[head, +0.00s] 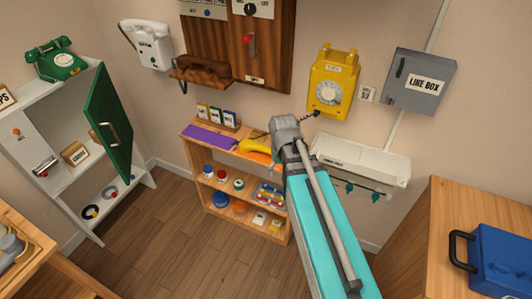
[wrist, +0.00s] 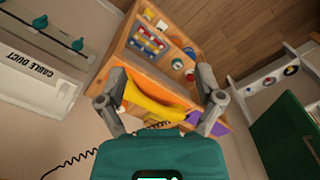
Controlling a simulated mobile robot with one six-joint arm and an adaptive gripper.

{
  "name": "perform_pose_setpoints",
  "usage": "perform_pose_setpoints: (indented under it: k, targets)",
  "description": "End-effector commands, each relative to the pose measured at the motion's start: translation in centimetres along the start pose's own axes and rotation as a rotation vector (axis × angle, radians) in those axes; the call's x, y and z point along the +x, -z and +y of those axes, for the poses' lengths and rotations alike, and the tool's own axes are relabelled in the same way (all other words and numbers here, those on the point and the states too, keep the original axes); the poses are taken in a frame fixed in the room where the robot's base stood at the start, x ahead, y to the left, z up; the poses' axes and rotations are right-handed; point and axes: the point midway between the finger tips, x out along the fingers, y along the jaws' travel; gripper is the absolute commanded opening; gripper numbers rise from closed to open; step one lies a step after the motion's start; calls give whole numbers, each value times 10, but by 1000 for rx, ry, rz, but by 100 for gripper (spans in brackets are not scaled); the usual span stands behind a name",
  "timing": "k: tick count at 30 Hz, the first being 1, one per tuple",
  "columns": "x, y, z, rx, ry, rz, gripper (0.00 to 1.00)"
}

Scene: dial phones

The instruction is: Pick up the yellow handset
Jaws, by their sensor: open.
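The yellow handset (head: 257,146) lies on the top of the wooden shelf unit, on an orange patch (head: 262,158), partly hidden behind my gripper in the head view. In the wrist view the handset (wrist: 155,104) shows between my gripper's two spread fingers, running from upper left to lower right. My gripper (wrist: 160,74) is open and empty; whether it touches the handset I cannot tell. In the head view my gripper (head: 272,142) is over the shelf's right end, its fingers mostly hidden. The yellow dial phone (head: 333,85) hangs on the wall, with a dark coiled cord.
A purple mat (head: 209,137) and small boxes (head: 217,115) share the shelf unit top (head: 190,126). A white cable duct (head: 360,160) runs right of it. A green cabinet door (head: 109,122) stands open. Floor (head: 165,220) in front is clear.

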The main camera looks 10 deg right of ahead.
Motion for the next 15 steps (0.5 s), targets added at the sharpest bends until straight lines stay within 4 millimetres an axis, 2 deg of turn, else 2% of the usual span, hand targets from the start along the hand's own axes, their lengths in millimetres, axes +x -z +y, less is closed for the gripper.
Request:
perform_pose_setpoints:
  k: [1, 15]
  targets:
    - [2, 24, 4, -44, 0, 0, 86]
    - [13, 188, 29, -572, 0, 0, 86]
